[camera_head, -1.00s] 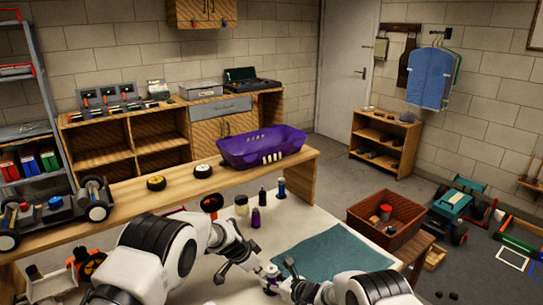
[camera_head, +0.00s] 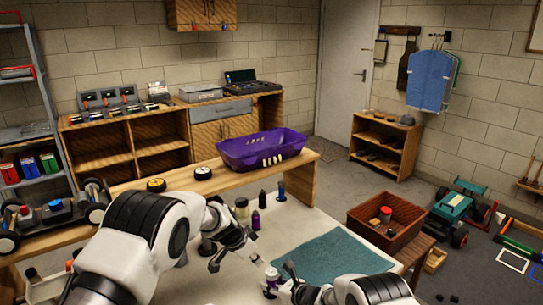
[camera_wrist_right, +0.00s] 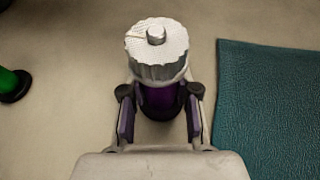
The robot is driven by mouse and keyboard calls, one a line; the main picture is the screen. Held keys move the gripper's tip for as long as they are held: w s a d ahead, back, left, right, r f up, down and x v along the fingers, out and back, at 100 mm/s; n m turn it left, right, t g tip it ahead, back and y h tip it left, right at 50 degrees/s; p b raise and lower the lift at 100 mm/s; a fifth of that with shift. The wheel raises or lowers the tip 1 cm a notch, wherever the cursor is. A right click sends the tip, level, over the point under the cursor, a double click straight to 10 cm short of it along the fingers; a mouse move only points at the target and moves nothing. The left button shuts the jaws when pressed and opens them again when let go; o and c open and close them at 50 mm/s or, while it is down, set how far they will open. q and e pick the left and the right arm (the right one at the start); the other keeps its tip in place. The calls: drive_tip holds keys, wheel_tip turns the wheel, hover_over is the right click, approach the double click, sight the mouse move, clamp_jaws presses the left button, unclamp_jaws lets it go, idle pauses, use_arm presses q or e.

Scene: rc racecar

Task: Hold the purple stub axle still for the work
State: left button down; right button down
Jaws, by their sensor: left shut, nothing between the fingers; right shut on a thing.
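The purple stub axle (camera_wrist_right: 160,100) stands between the two fingers of my right gripper (camera_wrist_right: 160,112), which is shut on it. A round silver piece with ribbed sides and a white top (camera_wrist_right: 158,48) sits over the axle, with a small metal pin sticking up at its centre. In the head view the axle (camera_head: 271,284) is small beside my right gripper (camera_head: 284,287), low in the picture. My left gripper (camera_head: 254,261) is shut and empty, a little above and left of the axle; its fingertips are small and hard to make out.
A teal mat (camera_head: 335,256) lies right of the axle on the pale table. Small bottles and a jar (camera_head: 242,207) stand behind the grippers. A purple basket (camera_head: 262,147) is on the wooden bench behind. A brown box (camera_head: 385,222) stands at the right.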

drive_tip(key=c, duration=0.8)
unclamp_jaws()
drive_tip(key=v, duration=1.2)
drive_tip(key=shift+f, duration=0.1)
